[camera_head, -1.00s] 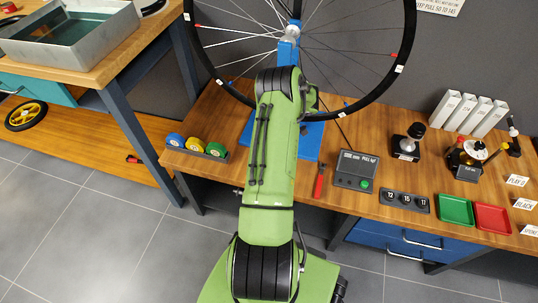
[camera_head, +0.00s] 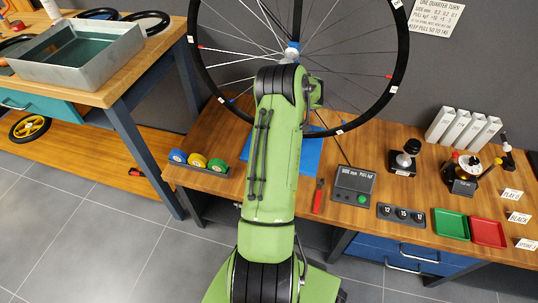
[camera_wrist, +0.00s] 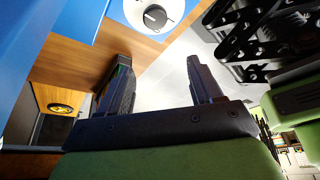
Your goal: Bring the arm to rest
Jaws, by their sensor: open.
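My green arm rises through the middle of the head view and reaches up in front of the wheel; my gripper is hidden in that view. In the wrist view my gripper (camera_wrist: 155,88) has its two dark fingers spread apart with nothing between them. Beyond the fingers are a wooden surface and a pale grey area. A round white dial with a dark knob (camera_wrist: 154,17) shows above the fingers, apart from them.
A spoked wheel (camera_head: 340,124) stands on the wooden workbench (camera_head: 285,185). The bench carries a display box (camera_head: 354,184), a green tray (camera_head: 450,224) and a red tray (camera_head: 487,231). A metal basin (camera_head: 75,75) stands on the left table. Tiled floor at lower left is clear.

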